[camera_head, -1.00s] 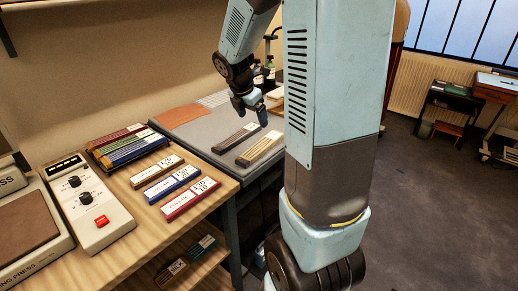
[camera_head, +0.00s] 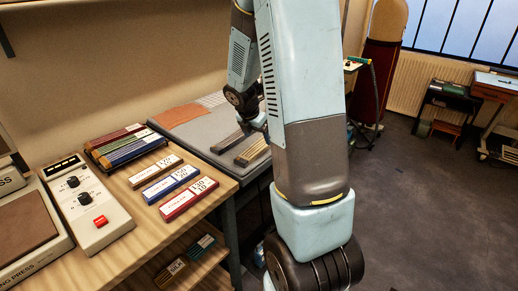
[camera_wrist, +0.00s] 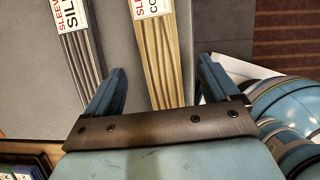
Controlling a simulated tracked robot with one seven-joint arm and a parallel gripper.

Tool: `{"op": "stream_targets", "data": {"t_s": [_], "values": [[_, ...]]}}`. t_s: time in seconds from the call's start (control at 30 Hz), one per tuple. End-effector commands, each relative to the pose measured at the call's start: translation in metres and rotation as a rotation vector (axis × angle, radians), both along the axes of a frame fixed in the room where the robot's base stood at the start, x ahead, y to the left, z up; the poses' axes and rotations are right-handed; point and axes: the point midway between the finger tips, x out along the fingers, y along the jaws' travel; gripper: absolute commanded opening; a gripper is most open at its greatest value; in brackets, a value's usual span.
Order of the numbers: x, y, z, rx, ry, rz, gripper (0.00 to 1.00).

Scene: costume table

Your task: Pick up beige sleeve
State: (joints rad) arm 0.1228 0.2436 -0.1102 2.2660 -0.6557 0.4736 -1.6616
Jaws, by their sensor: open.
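The beige sleeve (camera_head: 252,152) lies on the grey table top beside a dark grey sleeve (camera_head: 227,143). In the wrist view the beige sleeve (camera_wrist: 160,62) runs between the fingers of my gripper (camera_wrist: 160,80), with a white label at its upper end. The gripper is open and empty, its fingers on either side of the sleeve in the picture; the height gap is hard to tell. The grey sleeve (camera_wrist: 82,60) is left of the left finger. In the head view my gripper (camera_head: 258,122) is partly hidden by my arm.
A wooden table at the left holds three labelled boxes, such as the blue one (camera_head: 171,184), a stack of strips (camera_head: 125,147) and a control box (camera_head: 90,205). An orange-brown sheet (camera_head: 180,115) lies on the grey surface. Open floor (camera_head: 430,210) is at the right.

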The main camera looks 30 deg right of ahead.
Motion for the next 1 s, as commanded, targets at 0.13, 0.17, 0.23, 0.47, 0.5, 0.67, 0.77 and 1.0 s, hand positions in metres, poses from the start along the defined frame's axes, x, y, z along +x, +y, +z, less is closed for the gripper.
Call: {"op": "stream_targets", "data": {"t_s": [0.13,0.17,0.23,0.47,0.5,0.67,0.77,1.0], "values": [[0.000,-0.004,-0.021,0.001,0.005,0.002,0.88],[0.000,-0.006,-0.025,0.000,0.005,0.001,0.88],[0.002,-0.008,-0.032,0.001,0.003,0.001,0.88],[0.004,-0.013,-0.043,0.001,0.001,0.001,0.88],[0.004,-0.013,-0.043,0.000,0.000,0.001,0.88],[0.004,-0.013,-0.043,0.001,0.001,0.001,0.88],[0.004,-0.013,-0.043,0.001,0.001,0.001,0.79],[0.004,-0.012,-0.043,0.001,0.001,0.002,0.56]]}}
